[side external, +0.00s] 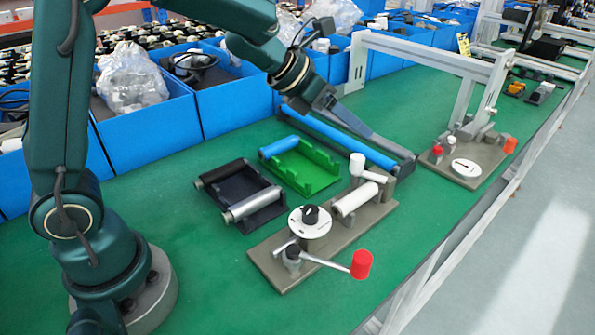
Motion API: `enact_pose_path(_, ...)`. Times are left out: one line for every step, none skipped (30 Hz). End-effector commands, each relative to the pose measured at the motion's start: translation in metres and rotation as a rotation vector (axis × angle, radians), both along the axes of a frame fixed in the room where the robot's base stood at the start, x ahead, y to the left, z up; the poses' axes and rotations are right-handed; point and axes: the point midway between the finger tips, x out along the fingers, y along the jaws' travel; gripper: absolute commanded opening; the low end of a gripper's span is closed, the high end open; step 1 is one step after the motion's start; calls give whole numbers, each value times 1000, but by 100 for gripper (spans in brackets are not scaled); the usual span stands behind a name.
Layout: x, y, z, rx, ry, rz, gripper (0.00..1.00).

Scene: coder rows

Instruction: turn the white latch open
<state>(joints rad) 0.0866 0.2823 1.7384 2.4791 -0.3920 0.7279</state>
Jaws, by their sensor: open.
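The white latch (357,164) stands at the far end of a grey-brown base plate (262,258), with an upright white cap and a short arm reaching right to a metal post. My gripper (364,131) is above and behind the latch, pointing down and right over the blue roller. It is apart from the latch and holds nothing that I can see. Its fingertips are small here, and the gap between them is hard to make out.
The same plate carries a white dial (310,222) with a black knob, a white roller (355,199) and a red-capped lever (361,264). Green (305,168) and black (238,192) trays lie left. A blue roller (330,131) lies behind. A second plate (467,162) stands right.

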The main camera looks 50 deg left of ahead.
Motion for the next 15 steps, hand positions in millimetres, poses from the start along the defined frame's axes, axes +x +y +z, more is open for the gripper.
enact_pose_path(0, 2, 0, 27, 2, -17, 64)
enact_pose_path(-1, 3, -1, 43, 4, -27, 64)
enact_pose_path(-1, 4, -1, 64, 6, -40, 64)
enact_pose_path(-1, 5, -1, 79, 9, -49, 64)
enact_pose_path(-2, 7, -1, 97, 10, -59, 64)
enact_pose_path(-2, 7, -7, 102, 14, -63, 64)
enact_pose_path(-2, 7, -12, 99, 16, -61, 64)
enact_pose_path(-2, 7, -16, 98, 15, -60, 64)
enact_pose_path(-2, 7, -21, 97, 16, -59, 64)
enact_pose_path(-2, 8, -25, 97, 14, -58, 64)
enact_pose_path(-2, 8, -28, 97, 14, -57, 64)
enact_pose_path(-2, 8, -34, 97, 16, -56, 64)
enact_pose_path(-2, 8, -37, 96, 15, -57, 64)
enact_pose_path(-2, 7, -40, 96, 14, -58, 64)
enact_pose_path(-2, 7, -44, 95, 15, -59, 64)
